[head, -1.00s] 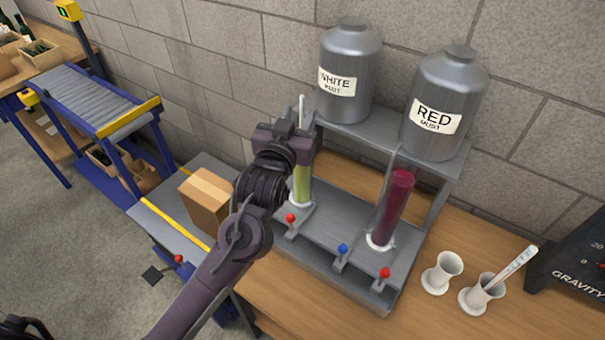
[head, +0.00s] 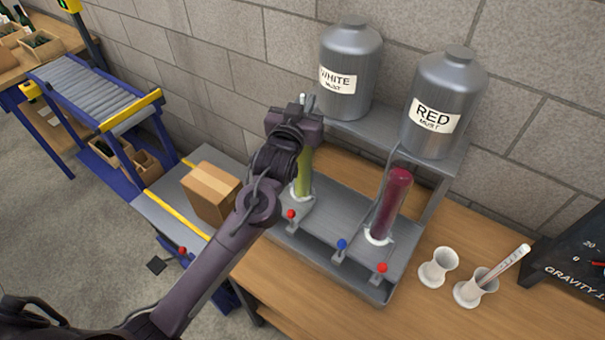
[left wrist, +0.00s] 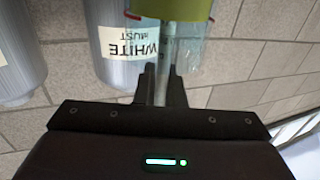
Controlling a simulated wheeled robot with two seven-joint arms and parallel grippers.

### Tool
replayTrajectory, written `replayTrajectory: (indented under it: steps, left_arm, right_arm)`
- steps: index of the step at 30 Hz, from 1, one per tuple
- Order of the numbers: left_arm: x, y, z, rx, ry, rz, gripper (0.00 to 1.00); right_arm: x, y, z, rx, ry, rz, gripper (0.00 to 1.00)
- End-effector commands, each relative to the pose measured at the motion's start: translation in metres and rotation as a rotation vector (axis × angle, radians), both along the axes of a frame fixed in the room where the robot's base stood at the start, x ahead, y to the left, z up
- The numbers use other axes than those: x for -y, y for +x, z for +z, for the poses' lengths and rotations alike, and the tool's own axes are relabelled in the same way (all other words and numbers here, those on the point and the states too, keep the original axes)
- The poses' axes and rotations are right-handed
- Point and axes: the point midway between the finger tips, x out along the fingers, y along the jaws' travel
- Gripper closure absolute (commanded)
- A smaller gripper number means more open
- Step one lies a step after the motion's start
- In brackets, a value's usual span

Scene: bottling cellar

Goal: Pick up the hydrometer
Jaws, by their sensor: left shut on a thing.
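My left gripper (head: 304,122) is above the glass cylinder of yellow-green liquid (head: 304,172) on the grey stand. It is shut on the thin pale stem of a hydrometer, whose tip (head: 302,98) shows above the gripper. In the left wrist view the hydrometer stem (left wrist: 163,84) runs between the fingers (left wrist: 162,90) toward the clear cylinder and its green liquid (left wrist: 175,8). The hydrometer's lower part is hidden. A second hydrometer-like stick (head: 512,262) leans in a white cup (head: 468,293) at the right. My right gripper is not in view.
The stand (head: 340,205) also holds a cylinder of red liquid (head: 390,205). Above are the white must tank (head: 348,55) and red must tank (head: 440,85). An empty white cup (head: 437,268) and a dark gravity board (head: 575,255) are right. A cardboard box (head: 210,190) stands left.

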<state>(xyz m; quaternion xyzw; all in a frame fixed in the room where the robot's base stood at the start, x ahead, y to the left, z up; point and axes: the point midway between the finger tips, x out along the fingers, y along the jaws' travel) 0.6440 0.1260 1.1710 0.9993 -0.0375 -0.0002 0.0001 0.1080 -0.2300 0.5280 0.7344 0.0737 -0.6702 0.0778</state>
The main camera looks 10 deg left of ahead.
Motion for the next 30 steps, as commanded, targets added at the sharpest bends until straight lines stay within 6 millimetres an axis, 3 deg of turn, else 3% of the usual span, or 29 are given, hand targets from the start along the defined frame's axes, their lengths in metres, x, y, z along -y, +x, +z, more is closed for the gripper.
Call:
replayTrajectory:
  steps: [9, 14, 20, 30]
  left_arm:
    - [0.000, 0.000, 0.001, 0.001, 0.000, 0.000, 1.00]
    - [0.000, 0.000, 0.012, 0.004, -0.001, 0.000, 1.00]
    - [0.000, 0.000, 0.047, 0.008, -0.003, 0.000, 1.00]
    - [0.000, 0.000, 0.133, 0.009, -0.002, 0.000, 1.00]
  right_arm:
    - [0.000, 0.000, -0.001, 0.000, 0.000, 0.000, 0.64]
    - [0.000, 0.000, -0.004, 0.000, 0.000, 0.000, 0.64]
    - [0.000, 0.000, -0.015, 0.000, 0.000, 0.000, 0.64]
    - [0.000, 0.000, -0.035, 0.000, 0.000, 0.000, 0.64]
